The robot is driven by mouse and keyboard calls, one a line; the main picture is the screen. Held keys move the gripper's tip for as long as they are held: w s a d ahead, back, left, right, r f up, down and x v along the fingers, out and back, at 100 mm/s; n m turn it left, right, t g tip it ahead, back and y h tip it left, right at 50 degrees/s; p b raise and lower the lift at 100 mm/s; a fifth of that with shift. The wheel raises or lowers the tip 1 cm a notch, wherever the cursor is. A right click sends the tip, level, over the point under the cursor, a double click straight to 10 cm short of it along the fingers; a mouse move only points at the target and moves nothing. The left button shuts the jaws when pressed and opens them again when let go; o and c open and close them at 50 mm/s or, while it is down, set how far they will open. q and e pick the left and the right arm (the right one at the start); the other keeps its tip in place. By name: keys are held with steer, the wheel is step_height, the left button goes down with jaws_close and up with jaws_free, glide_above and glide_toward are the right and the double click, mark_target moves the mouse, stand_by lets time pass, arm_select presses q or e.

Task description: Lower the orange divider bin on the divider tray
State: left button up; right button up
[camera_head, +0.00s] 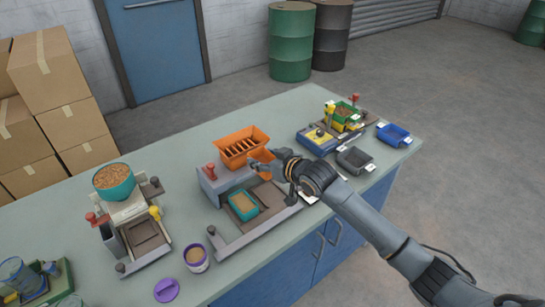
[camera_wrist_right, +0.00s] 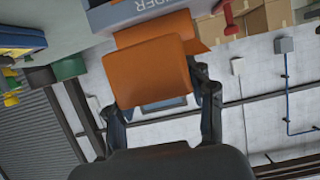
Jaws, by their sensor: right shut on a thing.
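The orange divider bin (camera_head: 240,141), with several slots, is above the grey housing (camera_head: 221,180) in the head view. My right gripper (camera_head: 267,163) is at its right side, on an orange part that appears to belong to it. In the right wrist view a broad orange panel (camera_wrist_right: 150,72) lies between the fingers of this gripper (camera_wrist_right: 158,92). The grey housing, with partly cut-off lettering ending in "DER", is beyond it. The tray (camera_head: 262,229) in front of the housing holds a teal container (camera_head: 243,205) of tan material. Whether the bin touches the housing is unclear. My left gripper is out of view.
A red knob (camera_head: 210,171) stands left of the bin. A dark grey bin (camera_head: 355,158), a blue bin (camera_head: 393,134) and a yellow-blue device (camera_head: 319,140) are to the right. A purple-rimmed cup (camera_head: 196,258) and a scale-like station with a teal bowl (camera_head: 114,181) are left.

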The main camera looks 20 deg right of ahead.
steer(key=f, duration=0.1)
steer(key=w+d+f, duration=0.1)
steer(key=d+f, duration=0.1)
steer(key=shift+w+f, duration=0.3)
steer(key=shift+w, duration=0.1)
steer(key=shift+d+f, duration=0.1)
steer(key=shift+f, duration=0.1)
steer(key=shift+f+b, duration=0.3)
steer(key=shift+f, duration=0.15)
step_height(320, 180, down, 5)
steer(key=b, duration=0.4)
steer(key=shift+r, duration=0.1)
step_height(320, 180, down, 2)
steer(key=shift+b, duration=0.9)
steer(key=shift+f, duration=0.25)
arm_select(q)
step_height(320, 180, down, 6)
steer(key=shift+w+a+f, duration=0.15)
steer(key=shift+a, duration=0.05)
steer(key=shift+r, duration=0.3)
